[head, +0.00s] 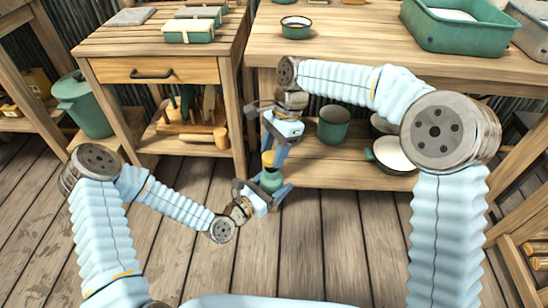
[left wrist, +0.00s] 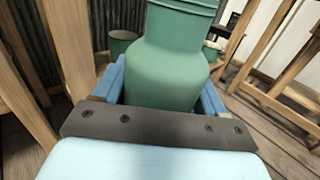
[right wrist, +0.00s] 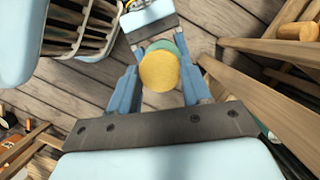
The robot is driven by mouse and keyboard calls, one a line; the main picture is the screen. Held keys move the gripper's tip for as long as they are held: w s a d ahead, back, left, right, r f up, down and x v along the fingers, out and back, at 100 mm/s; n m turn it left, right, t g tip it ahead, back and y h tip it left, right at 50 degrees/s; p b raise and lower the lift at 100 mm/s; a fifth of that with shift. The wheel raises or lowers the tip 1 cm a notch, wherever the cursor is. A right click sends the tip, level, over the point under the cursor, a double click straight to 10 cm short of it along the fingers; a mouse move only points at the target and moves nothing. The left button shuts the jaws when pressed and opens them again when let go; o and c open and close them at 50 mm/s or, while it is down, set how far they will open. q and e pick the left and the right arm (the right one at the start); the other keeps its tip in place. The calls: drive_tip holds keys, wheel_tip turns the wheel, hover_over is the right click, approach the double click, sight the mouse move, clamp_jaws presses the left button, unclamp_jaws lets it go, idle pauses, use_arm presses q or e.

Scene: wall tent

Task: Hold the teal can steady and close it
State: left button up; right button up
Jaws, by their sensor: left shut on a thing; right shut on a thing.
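The teal can (head: 270,181) is held upright off the floor in front of the bench. My left gripper (head: 273,188) is shut around its body; the can (left wrist: 165,65) fills the space between the fingers in the left wrist view, its top cut off by the frame. My right gripper (head: 272,153) comes from above, shut on a yellow lid (head: 267,158) just over the can. In the right wrist view the round lid (right wrist: 159,71) sits between the fingers, with a teal edge of the can (right wrist: 181,45) behind it. Whether lid and can touch is hidden.
A bench (head: 350,50) with a lower shelf holding a green pot (head: 333,124) and a pan (head: 393,155) stands behind my grippers. A drawer table (head: 160,45) is to the left. The plank floor (head: 320,240) in front is clear.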

drive_tip(key=shift+f, duration=0.9)
drive_tip(key=shift+f, duration=0.55)
